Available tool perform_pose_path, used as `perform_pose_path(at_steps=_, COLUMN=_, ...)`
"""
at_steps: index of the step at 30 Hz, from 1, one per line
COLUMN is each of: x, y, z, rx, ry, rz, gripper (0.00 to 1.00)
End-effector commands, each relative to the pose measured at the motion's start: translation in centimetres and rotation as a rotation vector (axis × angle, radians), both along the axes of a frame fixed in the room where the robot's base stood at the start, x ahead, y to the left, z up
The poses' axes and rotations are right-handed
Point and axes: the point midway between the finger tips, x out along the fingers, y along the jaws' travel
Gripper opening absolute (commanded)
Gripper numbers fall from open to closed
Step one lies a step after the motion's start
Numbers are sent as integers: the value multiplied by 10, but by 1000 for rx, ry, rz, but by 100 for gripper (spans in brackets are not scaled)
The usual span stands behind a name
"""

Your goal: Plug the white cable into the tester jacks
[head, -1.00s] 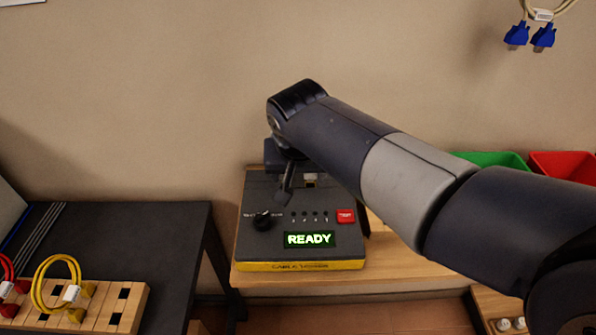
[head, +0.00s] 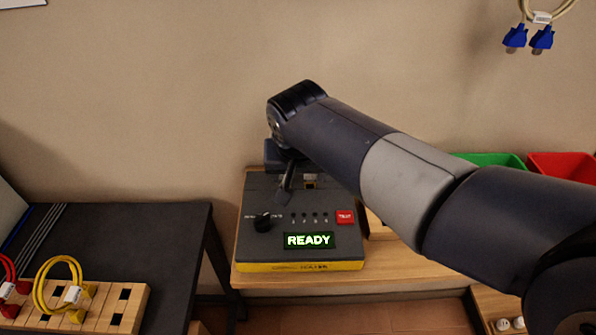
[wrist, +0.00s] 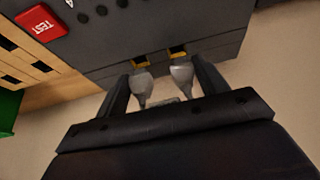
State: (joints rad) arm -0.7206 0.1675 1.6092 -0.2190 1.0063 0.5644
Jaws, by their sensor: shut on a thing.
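The tester (head: 300,215) is a dark box with a yellow front edge and a lit READY display, on a wooden bench. In the wrist view the tester (wrist: 190,22) shows two yellow-edged jacks, the left jack (wrist: 140,64) and the right jack (wrist: 178,51). My gripper (wrist: 161,80) is shut on the white cable, whose two pale grey plugs, left (wrist: 142,84) and right (wrist: 182,75), sit side by side between the fingers. In the head view my arm hides most of the cable.
A red TEST button (head: 345,216) and a black knob (head: 263,222) are on the tester's top. A wooden rack (head: 95,308) with red and yellow cables stands at the left. Green (head: 490,160) and red (head: 562,165) bins are at the right. A blue-plugged cable (head: 541,38) hangs on the wall.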

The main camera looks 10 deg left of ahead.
Motion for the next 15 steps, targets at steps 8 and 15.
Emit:
perform_pose_path(at_steps=8, x=0, y=0, z=-2, rx=0, ry=0, rz=0, gripper=41)
perform_pose_path(at_steps=15, x=0, y=0, z=-6, rx=0, ry=0, rz=0, gripper=41)
